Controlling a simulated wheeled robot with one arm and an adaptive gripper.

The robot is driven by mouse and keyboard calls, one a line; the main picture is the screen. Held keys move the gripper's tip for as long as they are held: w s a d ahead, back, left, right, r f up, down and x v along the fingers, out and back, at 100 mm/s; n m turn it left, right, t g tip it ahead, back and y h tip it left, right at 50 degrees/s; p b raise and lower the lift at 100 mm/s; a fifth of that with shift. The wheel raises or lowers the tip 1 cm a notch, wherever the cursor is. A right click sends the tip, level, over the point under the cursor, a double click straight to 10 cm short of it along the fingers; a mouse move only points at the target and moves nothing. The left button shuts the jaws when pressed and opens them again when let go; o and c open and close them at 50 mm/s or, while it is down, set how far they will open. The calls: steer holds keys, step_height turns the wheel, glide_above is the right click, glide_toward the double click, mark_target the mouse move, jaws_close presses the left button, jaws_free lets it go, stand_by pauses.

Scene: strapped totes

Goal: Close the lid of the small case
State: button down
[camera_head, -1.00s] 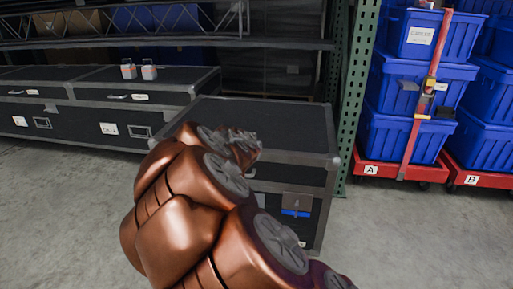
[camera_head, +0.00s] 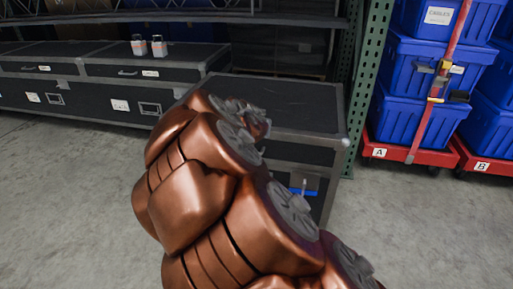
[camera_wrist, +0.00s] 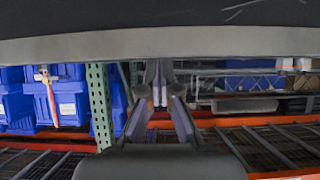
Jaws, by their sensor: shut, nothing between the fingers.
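The small case (camera_head: 290,97) is black with grey metal edges and stands in the middle of the head view. Its lid lies about level over the body; whether it is fully seated I cannot tell. A latch with a blue part (camera_head: 303,191) shows on its front. My copper arm hides the case's left front. In the wrist view my gripper (camera_wrist: 158,98) is shut and empty. A dark panel with a grey edge (camera_wrist: 160,45), probably the case's lid, spans the top of that view. Whether the fingers touch it I cannot tell.
A green rack post (camera_head: 368,75) stands right of the case. Strapped blue totes (camera_head: 425,65) sit on red dollies (camera_head: 400,154). Grey floor is free in front.

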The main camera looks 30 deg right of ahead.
steer(key=shift+s+a, duration=0.45)
steer(key=shift+a, duration=0.1)
steer(key=s+a+f+p, duration=0.1)
steer(key=s+a+f, duration=0.1)
steer(key=s+a, duration=0.3)
steer(key=shift+s+a+f, duration=0.2)
steer(key=shift+s+f, duration=0.2)
steer(key=shift+s, duration=0.2)
steer(key=shift+p, duration=0.3)
steer(key=s+a+r+n+g+y+p, duration=0.2)
steer(key=s+a+r+g+p, duration=0.1)
steer(key=s+r+p, duration=0.7)
steer(key=s+a+r+n+g+y+p, duration=0.3)
steer(key=s+r+p, duration=0.8)
steer(key=r+p, duration=0.4)
steer(key=s+a+r+n+g+y+p, duration=0.2)
steer(key=s+a+r+n+g+p, duration=0.1)
steer(key=s+r+p, duration=0.8)
steer(key=a+r+g+p, duration=0.1)
steer(key=a+p, duration=0.1)
steer(key=p, duration=0.2)
steer(key=shift+a+r+g+y+p, duration=0.25)
steer(key=shift+a+g+y+p, duration=0.05)
steer(key=shift+a+y+p, duration=0.1)
